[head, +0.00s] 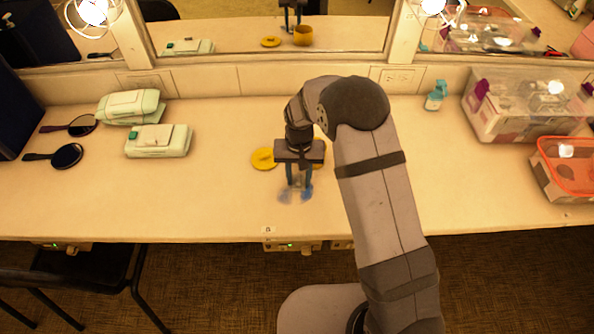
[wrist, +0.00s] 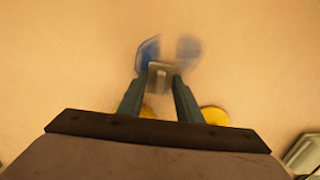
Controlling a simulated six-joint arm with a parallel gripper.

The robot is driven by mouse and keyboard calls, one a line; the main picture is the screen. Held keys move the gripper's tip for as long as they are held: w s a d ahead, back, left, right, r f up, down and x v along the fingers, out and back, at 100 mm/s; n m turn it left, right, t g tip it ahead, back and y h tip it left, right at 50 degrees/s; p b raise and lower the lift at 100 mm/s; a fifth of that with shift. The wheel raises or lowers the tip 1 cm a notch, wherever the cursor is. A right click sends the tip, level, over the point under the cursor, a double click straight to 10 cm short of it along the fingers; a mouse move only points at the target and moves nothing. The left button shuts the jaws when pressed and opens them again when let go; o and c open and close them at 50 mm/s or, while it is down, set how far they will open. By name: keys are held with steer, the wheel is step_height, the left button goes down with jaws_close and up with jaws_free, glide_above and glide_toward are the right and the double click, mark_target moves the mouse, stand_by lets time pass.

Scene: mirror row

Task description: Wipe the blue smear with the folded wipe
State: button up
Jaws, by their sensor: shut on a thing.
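My gripper (head: 298,187) points down at the counter, its fingers shut on the folded wipe. In the wrist view the grey wipe (wrist: 159,75) shows between the fingertips, at or just above the surface; contact is hard to tell. The blue smear lies at the fingertips in two patches. One is strong blue (wrist: 149,50), also in the head view (head: 307,192). The other is a fainter grey-blue (wrist: 188,48), at the left in the head view (head: 284,196). A bare strip of counter runs between them. The wipe partly hides the near area.
A yellow lid (head: 264,158) and a yellow jar (head: 320,155), partly hidden by my gripper, stand just behind. Pale green wipe packs (head: 157,141) and hand mirrors (head: 67,156) lie left. A blue bottle (head: 435,96), clear bin (head: 520,110) and orange basket (head: 562,170) stand right.

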mark_target(305, 205)
steer(key=shift+s+p, duration=0.75)
steer(key=shift+s, duration=3.25)
steer(key=shift+d, duration=0.4)
steer(key=shift+w+d, duration=0.45)
steer(key=shift+w+f+b, duration=0.1)
steer(key=shift+w+b, duration=0.3)
steer(key=shift+w, duration=4.2)
steer(key=shift+w+r+p, duration=0.15)
steer(key=shift+r+p, duration=0.15)
steer(key=shift+r, duration=0.05)
step_height(305, 205, up, 2)
steer(key=shift+w+p, duration=0.1)
steer(key=shift+p, duration=0.25)
steer(key=shift+s+r+p, duration=0.2)
steer(key=shift+r+p, duration=0.35)
steer(key=shift+r, duration=0.1)
steer(key=shift+r+p, duration=1.6)
steer(key=shift+r, duration=0.6)
steer(key=shift+a, duration=0.1)
